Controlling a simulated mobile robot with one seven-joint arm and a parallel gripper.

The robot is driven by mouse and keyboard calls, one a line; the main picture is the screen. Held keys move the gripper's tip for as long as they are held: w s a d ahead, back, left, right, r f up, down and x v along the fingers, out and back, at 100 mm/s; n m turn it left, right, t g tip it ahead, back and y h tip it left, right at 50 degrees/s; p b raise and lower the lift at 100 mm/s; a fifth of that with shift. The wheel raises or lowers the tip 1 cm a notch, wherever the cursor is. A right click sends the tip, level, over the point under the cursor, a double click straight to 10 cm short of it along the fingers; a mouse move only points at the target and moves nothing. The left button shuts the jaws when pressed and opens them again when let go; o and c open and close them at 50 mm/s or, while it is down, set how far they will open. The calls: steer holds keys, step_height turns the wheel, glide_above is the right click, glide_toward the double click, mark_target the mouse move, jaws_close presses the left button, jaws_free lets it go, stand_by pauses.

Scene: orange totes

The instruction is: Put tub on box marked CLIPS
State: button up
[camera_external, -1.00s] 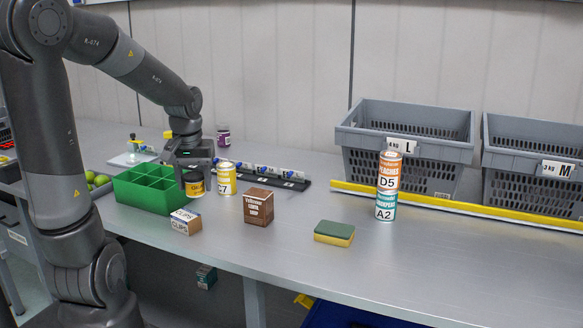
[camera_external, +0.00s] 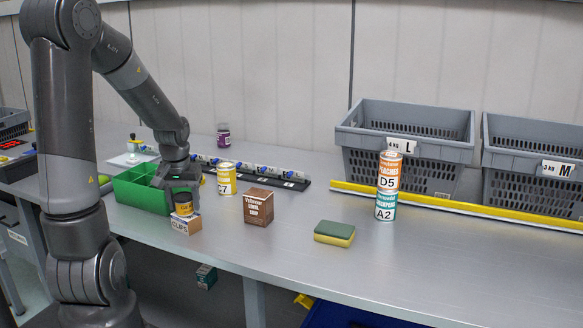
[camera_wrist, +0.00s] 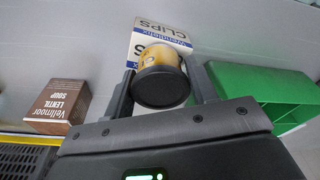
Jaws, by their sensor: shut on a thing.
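The tub (camera_external: 184,205) is small, with a dark lid and a yellow label. My gripper (camera_external: 183,193) is shut on it and holds it upright over the box marked CLIPS (camera_external: 185,225). In the external view the tub's bottom is at the box's top; I cannot tell whether they touch. In the wrist view the tub (camera_wrist: 160,76) sits between the two fingers (camera_wrist: 160,88), its dark lid facing the camera. It hides part of the white and blue CLIPS box (camera_wrist: 163,37) behind it.
A green divided tray (camera_external: 142,193) stands just left of the gripper. A yellow C7 can (camera_external: 226,180) and a brown lentil soup box (camera_external: 258,206) stand to the right.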

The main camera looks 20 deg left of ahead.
mark_target(181, 199)
steer(key=o, duration=1)
steer(key=shift+f, duration=0.15)
step_height(181, 199, up, 12)
steer(key=s, duration=0.2)
steer(key=s+d+r+m+t, duration=0.1)
steer(key=s+d+r, duration=0.1)
steer(key=s, duration=0.2)
steer(key=s+d+r+m+t, duration=0.1)
steer(key=s+d+m, duration=0.1)
steer(key=s+d, duration=0.1)
steer(key=s+d+r+m+t, duration=0.1)
steer(key=s+d+r+t, duration=0.1)
steer(key=s, duration=0.3)
steer(key=shift+d+r+m+h, duration=0.3)
steer(key=shift+d+r+h, duration=0.1)
steer(key=shift+d, duration=0.1)
